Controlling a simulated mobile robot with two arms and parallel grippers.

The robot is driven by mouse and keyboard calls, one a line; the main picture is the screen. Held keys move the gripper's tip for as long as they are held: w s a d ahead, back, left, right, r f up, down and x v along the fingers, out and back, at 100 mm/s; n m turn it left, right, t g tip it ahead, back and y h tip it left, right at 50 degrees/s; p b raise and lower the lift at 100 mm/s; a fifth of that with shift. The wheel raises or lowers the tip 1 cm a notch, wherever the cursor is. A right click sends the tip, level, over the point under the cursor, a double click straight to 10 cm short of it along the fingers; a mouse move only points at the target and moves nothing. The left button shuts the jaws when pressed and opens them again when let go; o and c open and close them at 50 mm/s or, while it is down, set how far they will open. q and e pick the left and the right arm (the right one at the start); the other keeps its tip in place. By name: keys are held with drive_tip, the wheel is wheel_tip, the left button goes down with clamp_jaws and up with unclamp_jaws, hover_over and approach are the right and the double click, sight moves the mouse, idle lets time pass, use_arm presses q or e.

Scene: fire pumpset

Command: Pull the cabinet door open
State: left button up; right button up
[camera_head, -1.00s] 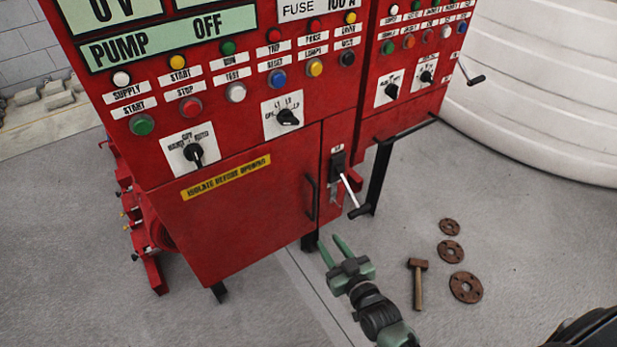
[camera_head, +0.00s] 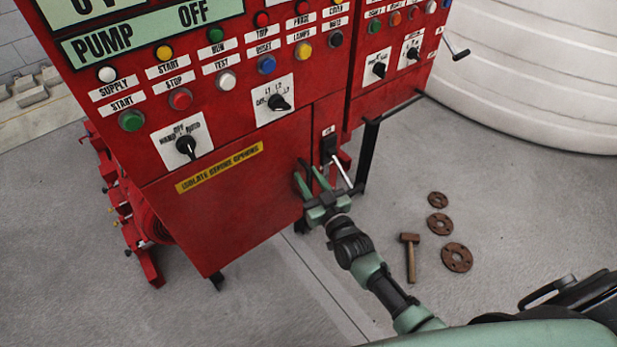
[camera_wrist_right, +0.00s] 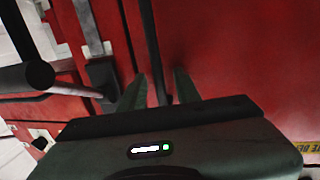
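The red cabinet door (camera_head: 235,215) is the lower panel of the red pump cabinet and looks closed. Its black vertical handle (camera_head: 304,166) is near the door's right edge, partly hidden by my gripper. My right gripper (camera_head: 308,178) is at the handle with its two green fingers apart. In the right wrist view, the dark handle bar (camera_wrist_right: 153,55) runs down between the fingertips of the gripper (camera_wrist_right: 160,88). The fingers look open around the bar, with gaps at the sides; contact cannot be told. My left gripper is not in view.
A lever switch (camera_head: 340,172) sticks out just right of the handle. A black bracket leg (camera_head: 368,155) stands further right. A hammer (camera_head: 410,257) and rusty flanges (camera_head: 457,257) lie on the floor. The floor before the door is clear.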

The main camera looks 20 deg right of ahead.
clamp_jaws()
idle(1.4)
